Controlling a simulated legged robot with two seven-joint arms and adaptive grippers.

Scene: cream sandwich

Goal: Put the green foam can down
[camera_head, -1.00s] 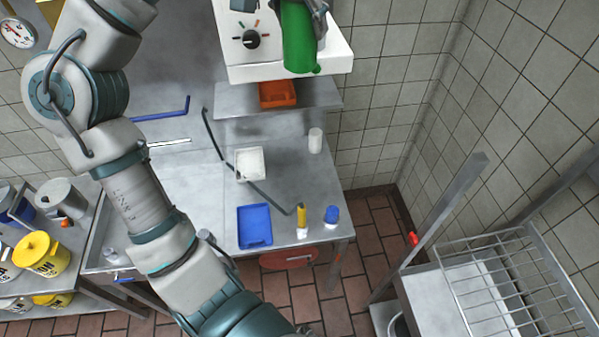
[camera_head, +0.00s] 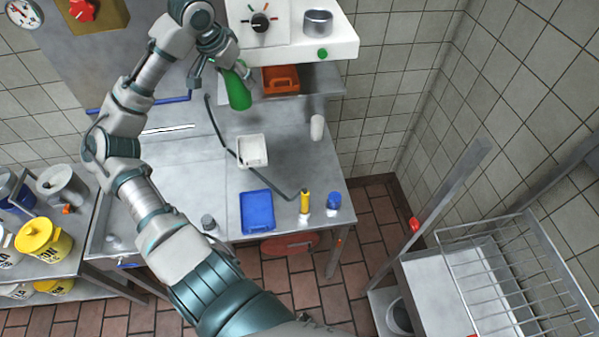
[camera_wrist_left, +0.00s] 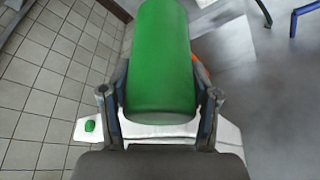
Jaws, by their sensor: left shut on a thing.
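The green foam can (camera_head: 237,90) is in my left gripper (camera_head: 234,68), above the back of the steel table (camera_head: 180,190), just left of the orange tray. In the left wrist view the can (camera_wrist_left: 160,60) fills the middle, with the gripper's fingers (camera_wrist_left: 160,100) closed on both its sides. Whether the can touches the table cannot be told. My right gripper is in neither view.
A white machine (camera_head: 335,40) with a metal pot (camera_head: 318,22) on it stands behind. An orange tray (camera_head: 281,79) lies on a shelf under it. A white tray (camera_head: 252,151), blue tray (camera_head: 257,211), yellow bottle (camera_head: 305,202), blue-capped jar (camera_head: 333,201) and white cup (camera_head: 317,127) stand on the table.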

